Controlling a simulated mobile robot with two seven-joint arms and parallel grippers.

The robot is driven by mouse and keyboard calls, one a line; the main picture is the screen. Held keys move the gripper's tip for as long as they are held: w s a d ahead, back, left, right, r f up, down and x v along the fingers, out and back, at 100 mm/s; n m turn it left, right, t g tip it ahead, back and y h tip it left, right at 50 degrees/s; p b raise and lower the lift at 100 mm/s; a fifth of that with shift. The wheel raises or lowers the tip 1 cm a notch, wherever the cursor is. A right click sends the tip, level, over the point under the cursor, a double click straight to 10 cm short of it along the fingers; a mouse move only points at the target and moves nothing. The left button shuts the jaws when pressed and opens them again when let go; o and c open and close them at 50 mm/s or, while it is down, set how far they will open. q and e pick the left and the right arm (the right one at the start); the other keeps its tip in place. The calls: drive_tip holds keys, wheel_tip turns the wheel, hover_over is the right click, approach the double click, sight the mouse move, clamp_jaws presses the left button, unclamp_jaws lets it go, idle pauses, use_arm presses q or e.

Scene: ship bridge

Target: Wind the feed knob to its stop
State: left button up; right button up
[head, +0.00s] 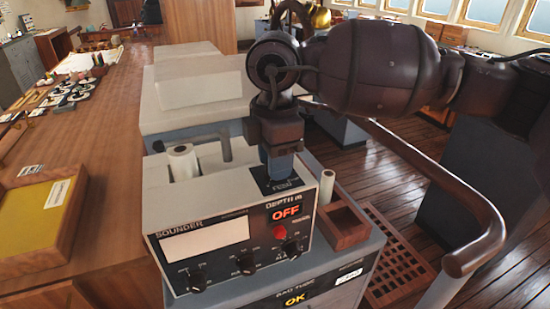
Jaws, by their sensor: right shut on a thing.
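The echo sounder (233,222) is a pale box with a dark front panel, on top of a grey cabinet. Its display reads "OFF" under "DEPTH m", beside a red button (280,232) and several black dials. My right gripper (277,172) points straight down onto the dark "FEED" plate (287,186) at the sounder's top right. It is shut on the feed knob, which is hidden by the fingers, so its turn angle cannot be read. My left gripper is out of view.
A white paper roll (183,162) sits in the sounder's top, and another roll (327,187) stands right of it by a small wooden tray (343,223). A long wooden desk (112,150) runs along the left. A brown handrail (440,178) curves at the right.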

drive_tip(key=shift+w+r, duration=0.1)
drive_tip(key=shift+r, duration=0.1)
drive_tip(key=o, duration=0.9)
drive_tip(key=shift+f, duration=0.15)
drive_tip(key=shift+o, duration=0.2)
wheel_tip(320, 180, up, 11)
drive_tip(key=shift+f, duration=0.1)
